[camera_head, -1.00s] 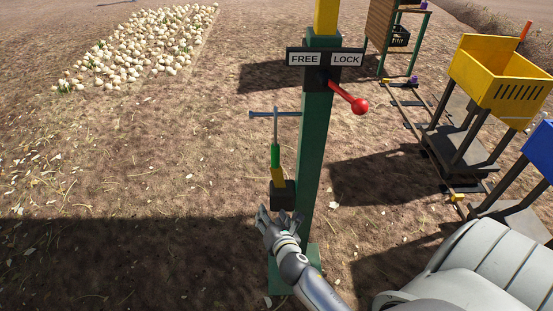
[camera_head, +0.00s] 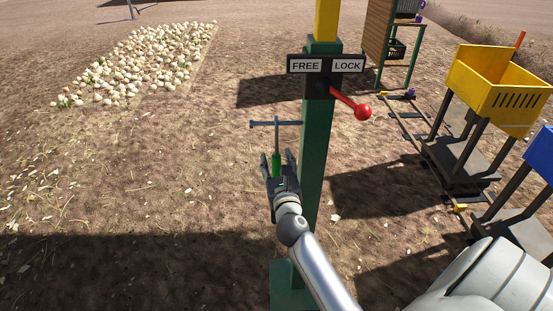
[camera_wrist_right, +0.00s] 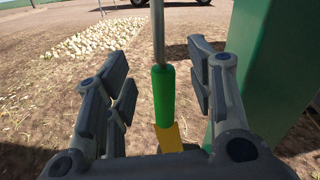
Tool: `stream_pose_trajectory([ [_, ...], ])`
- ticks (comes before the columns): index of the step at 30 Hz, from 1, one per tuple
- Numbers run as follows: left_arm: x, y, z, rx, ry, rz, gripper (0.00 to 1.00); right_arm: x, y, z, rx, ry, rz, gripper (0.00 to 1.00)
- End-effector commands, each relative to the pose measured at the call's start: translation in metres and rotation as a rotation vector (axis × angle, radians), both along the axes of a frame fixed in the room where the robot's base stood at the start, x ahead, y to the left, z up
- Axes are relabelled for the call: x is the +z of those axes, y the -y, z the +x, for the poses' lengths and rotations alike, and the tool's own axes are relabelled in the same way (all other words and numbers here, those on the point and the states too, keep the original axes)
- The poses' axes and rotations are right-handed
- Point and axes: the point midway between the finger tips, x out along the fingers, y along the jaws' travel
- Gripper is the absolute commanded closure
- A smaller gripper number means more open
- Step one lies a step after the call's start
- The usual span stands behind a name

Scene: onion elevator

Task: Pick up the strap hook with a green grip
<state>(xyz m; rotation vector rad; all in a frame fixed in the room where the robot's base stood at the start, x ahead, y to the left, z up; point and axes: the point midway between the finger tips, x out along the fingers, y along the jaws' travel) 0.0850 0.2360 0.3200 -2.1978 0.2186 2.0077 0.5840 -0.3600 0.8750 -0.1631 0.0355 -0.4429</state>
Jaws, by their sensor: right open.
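The strap hook's green grip (camera_head: 276,166) hangs from a blue-grey peg (camera_head: 276,124) on the left side of the green post (camera_head: 316,150). In the right wrist view the green grip (camera_wrist_right: 163,95) stands upright between my fingers, with a grey rod above it and a yellow part (camera_wrist_right: 169,137) below. My right gripper (camera_head: 278,158) is open around the grip, with a gap on each side; it also shows in the right wrist view (camera_wrist_right: 160,92). My left gripper is not in view.
A sign (camera_head: 325,65) reading FREE and LOCK and a red-knobbed lever (camera_head: 350,105) are on the post. A yellow cart (camera_head: 495,85) and a blue cart (camera_head: 540,155) stand at the right. Onions (camera_head: 140,60) lie at the back left. Ground left of the post is free.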

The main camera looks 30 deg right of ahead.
Motion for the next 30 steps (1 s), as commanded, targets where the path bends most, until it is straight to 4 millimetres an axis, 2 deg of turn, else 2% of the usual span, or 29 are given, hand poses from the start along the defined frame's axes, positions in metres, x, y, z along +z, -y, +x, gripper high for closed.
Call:
stream_pose_trajectory([
  [1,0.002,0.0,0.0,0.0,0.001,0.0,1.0,0.003,0.004,0.009,0.0,0.002,0.0,0.5],
  [6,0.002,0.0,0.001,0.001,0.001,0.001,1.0,0.002,0.013,0.029,0.001,0.001,0.001,0.5],
  [16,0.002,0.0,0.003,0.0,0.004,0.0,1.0,0.002,0.016,0.034,0.001,0.0,0.001,0.51],
  [27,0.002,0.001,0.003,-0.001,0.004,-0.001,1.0,0.001,0.015,0.034,0.001,0.0,0.001,0.99],
  [30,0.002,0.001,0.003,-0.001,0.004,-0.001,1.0,0.002,0.015,0.034,0.001,0.002,0.0,1.0],
])
